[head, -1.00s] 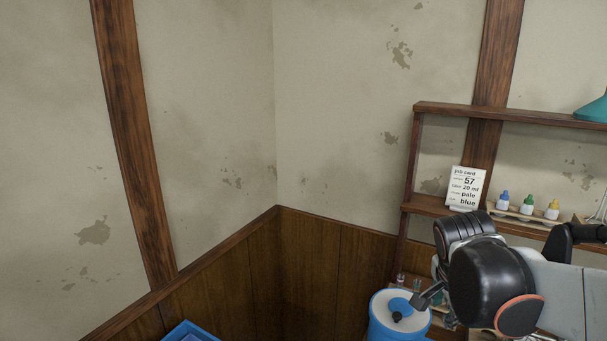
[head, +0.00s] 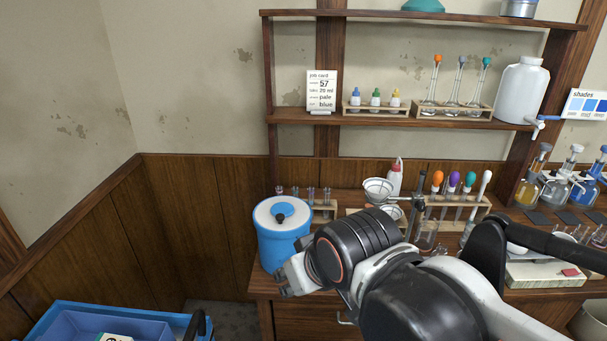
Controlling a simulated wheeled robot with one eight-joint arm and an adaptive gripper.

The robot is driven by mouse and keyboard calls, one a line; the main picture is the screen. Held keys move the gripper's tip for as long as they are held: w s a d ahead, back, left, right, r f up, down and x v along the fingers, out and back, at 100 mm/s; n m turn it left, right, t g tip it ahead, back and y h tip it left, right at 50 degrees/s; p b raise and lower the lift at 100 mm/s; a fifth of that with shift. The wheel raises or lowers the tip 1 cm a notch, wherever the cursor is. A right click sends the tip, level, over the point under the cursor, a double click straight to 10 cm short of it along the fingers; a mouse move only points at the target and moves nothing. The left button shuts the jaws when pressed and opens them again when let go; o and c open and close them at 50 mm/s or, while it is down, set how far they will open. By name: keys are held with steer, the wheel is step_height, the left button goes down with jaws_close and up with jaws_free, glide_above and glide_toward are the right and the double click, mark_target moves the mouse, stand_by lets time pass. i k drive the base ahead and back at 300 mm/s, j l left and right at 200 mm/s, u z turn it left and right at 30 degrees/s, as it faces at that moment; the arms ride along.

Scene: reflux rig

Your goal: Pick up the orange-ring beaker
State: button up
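I cannot make out a beaker with an orange ring in the head view. A clear glass vessel (head: 427,236) stands on the bench, partly hidden behind my arm, and no ring shows clearly on it. More small glassware (head: 598,236) stands at the right edge, too small to tell apart. My gripper (head: 288,280) is at the left end of my arm, just in front of the lower part of the blue drum. Its fingers are small and turned, so its opening is unclear.
A blue drum (head: 284,242) with a white lid stands at the bench's left end. Racks of droppers (head: 455,205), funnels (head: 378,190) and flasks (head: 560,185) crowd the bench. A shelf (head: 430,122) hangs above. A blue crate (head: 70,313) is at lower left.

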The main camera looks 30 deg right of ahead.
mark_target(426, 235)
steer(key=z, duration=1.6)
